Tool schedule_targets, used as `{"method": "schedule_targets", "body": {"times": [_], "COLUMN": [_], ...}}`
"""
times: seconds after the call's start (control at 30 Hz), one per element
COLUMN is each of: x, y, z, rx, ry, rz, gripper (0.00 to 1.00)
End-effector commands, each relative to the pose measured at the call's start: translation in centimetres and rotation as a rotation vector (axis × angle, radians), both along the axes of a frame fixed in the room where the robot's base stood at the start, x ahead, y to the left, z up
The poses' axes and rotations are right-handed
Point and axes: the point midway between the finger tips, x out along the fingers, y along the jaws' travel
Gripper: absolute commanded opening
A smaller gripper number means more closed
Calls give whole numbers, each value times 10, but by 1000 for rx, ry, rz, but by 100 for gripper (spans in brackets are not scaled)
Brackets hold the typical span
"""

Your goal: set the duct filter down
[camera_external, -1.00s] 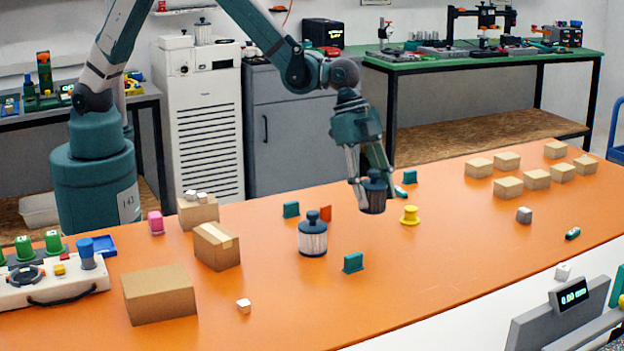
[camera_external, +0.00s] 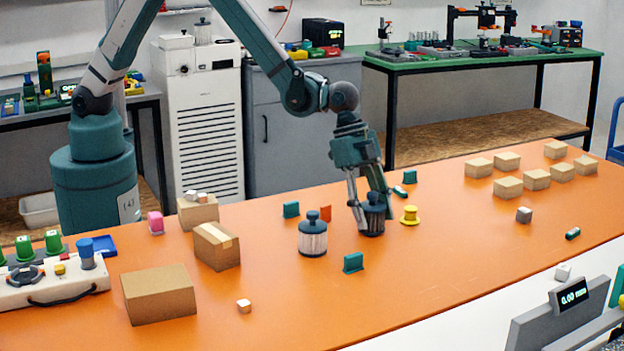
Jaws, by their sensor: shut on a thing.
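My gripper (camera_external: 373,204) is shut on a dark cylindrical filter (camera_external: 372,221) with a dark cap, which I take to be the duct filter. The filter is upright, at or just above the orange table (camera_external: 430,270); I cannot tell whether its base touches. The fingers cover part of its upper end. A second filter (camera_external: 313,240), with a pale pleated body and dark blue cap, stands upright on the table to the left, apart from my gripper.
A yellow spool-like piece (camera_external: 410,215) stands close to the right of the held filter. Teal blocks (camera_external: 353,262) and an orange piece (camera_external: 326,213) are nearby. Cardboard boxes (camera_external: 158,294) stand at left, with several small ones (camera_external: 508,187) at right. The table's front middle is clear.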

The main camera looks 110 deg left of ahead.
Motion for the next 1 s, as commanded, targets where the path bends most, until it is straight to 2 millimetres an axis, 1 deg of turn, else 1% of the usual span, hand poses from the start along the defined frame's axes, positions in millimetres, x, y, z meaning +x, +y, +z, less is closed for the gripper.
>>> {"method": "schedule_targets", "body": {"times": [0.47,0.5,0.6,1.0], "x": [0,0,0,0], "y": [0,0,0,0], "z": [-6,-6,-5,-4], "rx": [0,0,0,0], "ry": [0,0,0,0], "rz": [0,0,0,0], "gripper": [28,42,55,56]}}
